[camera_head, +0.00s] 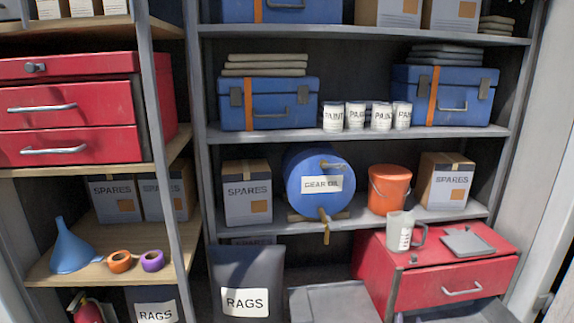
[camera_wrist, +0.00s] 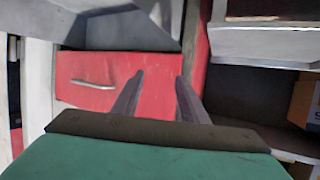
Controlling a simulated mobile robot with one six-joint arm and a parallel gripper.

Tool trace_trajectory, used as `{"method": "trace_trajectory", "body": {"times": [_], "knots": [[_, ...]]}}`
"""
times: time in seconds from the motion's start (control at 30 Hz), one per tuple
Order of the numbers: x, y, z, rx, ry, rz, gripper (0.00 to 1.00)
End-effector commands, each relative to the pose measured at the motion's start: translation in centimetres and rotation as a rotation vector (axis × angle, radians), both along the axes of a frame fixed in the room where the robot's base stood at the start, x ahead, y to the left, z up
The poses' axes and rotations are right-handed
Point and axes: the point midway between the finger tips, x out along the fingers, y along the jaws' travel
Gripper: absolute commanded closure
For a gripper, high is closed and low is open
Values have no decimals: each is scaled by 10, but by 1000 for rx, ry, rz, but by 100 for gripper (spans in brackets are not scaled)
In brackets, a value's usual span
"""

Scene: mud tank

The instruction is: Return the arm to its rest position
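My gripper (camera_wrist: 160,76) shows in the wrist view with its two dark fingers apart and nothing between them. Past the fingertips is a red drawer front (camera_wrist: 120,75) with a metal handle. How far the fingertips are from the drawer front is hard to tell. My arm and gripper do not show in the head view.
A red cabinet (camera_head: 376,258) at lower right bears a labelled jug (camera_head: 400,231) and a flat grey piece (camera_head: 467,241). Behind are a blue gear oil drum (camera_head: 305,205) and an orange bucket (camera_head: 388,190). A dark RAGS bin (camera_head: 246,270) stands left of the cabinet.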

Motion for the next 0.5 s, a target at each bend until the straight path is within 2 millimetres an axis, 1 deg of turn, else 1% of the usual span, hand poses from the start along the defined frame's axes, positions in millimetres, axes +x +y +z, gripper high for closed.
{"method": "trace_trajectory", "body": {"times": [0.03,0.17,0.2,0.27,0.3,0.37,0.4,0.47,0.5], "knots": [[0,21,-18,17,41,27,60],[-7,69,-61,59,150,86,60],[-11,84,-74,71,187,104,60],[-18,106,-94,88,243,130,60],[-23,120,-107,97,281,147,60],[-34,140,-126,114,341,172,60],[-41,154,-139,123,382,190,60],[-55,174,-158,137,446,215,60],[-64,186,-170,145,489,230,60]]}}
